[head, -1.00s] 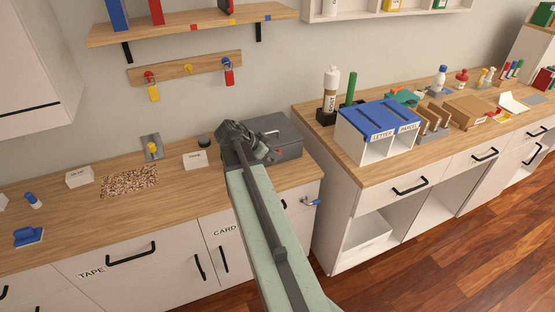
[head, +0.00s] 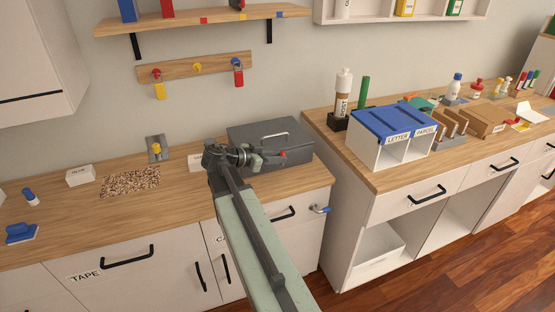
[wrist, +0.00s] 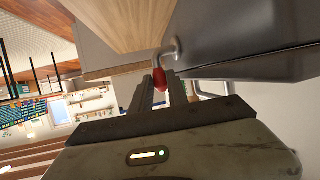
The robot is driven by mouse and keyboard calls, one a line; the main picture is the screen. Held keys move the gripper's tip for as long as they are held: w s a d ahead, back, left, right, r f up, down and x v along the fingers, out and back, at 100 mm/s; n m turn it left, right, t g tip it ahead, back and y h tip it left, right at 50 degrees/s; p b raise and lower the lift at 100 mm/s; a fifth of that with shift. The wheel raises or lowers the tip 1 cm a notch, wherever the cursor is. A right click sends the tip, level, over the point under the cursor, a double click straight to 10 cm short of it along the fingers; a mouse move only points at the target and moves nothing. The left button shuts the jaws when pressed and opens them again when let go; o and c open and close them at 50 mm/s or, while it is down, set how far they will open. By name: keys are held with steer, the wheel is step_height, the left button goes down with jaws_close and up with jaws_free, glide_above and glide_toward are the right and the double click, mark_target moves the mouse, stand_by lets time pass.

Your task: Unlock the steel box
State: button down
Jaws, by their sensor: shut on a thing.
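The steel box (head: 262,136) is a dark grey case with a handle on its closed lid, on the wooden counter. A red-tipped bent grey lever shows at its front; its red tip (head: 283,154) is just beyond my gripper (head: 272,157). In the wrist view the red grip (wrist: 160,76) lies between the two fingertips of my gripper (wrist: 160,86), which is shut on it. The grey bent rod (wrist: 177,50) runs up from it beside the steel box (wrist: 235,35). The lever's mount is partly hidden.
A white labelled block (head: 196,162) stands left of the box, partly behind my arm. A blue-lidded letter sorter (head: 382,122) stands on the right counter. A hook rail (head: 205,70) hangs above.

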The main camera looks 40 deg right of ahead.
steer(key=c, duration=1.6)
jaws_free()
steer(key=shift+o, duration=0.2)
steer(key=p+v, duration=0.3)
steer(key=v, duration=0.5)
steer(key=a+f+n+t+y+p, duration=0.1)
steer(key=a+f+n+y+p, duration=0.2)
steer(key=a, duration=1.4)
steer(key=s+a+f+n+t+y+p, duration=0.1)
steer(key=a+f+n+y+p, duration=0.2)
steer(key=a+n+y, duration=0.7)
steer(key=a+n+p, duration=0.2)
steer(key=a+n, duration=0.4)
steer(key=n, duration=0.1)
steer(key=shift+a+f+t, duration=0.3)
steer(key=shift+a+f, duration=0.05)
